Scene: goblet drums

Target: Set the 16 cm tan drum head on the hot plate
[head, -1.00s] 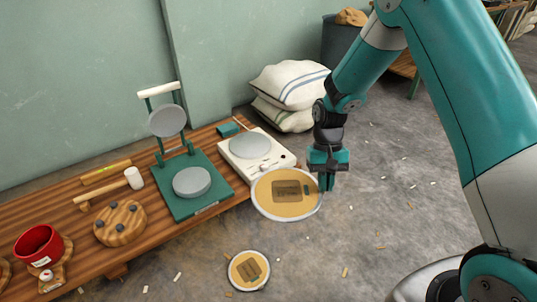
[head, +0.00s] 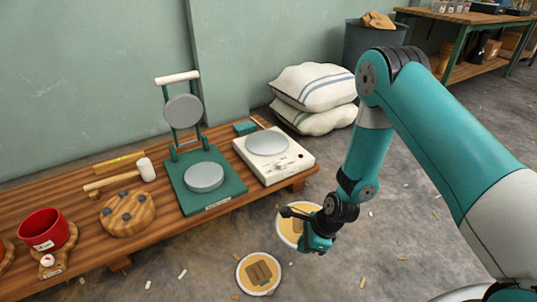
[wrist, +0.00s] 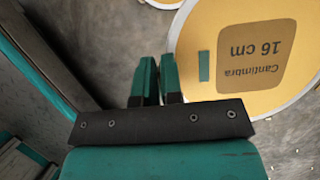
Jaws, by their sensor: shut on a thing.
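The tan drum head (head: 287,226) has a pale rim and hangs below the bench's front edge in the head view, partly hidden by my gripper (head: 306,246). In the wrist view its label on the drum head (wrist: 245,85) reads "Cantimbra 16 cm", upside down. My gripper (wrist: 158,68) is shut on its rim; the exact contact is hard to see.
A smaller-looking tan disc (head: 258,272) lies on the floor. Left of the hot plate stands a green press (head: 227,185) with grey round plates, its upper one raised. A mallet (head: 145,169), wooden disc (head: 128,213) and red pot (head: 45,229) are farther left. Sacks (head: 316,90) are behind.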

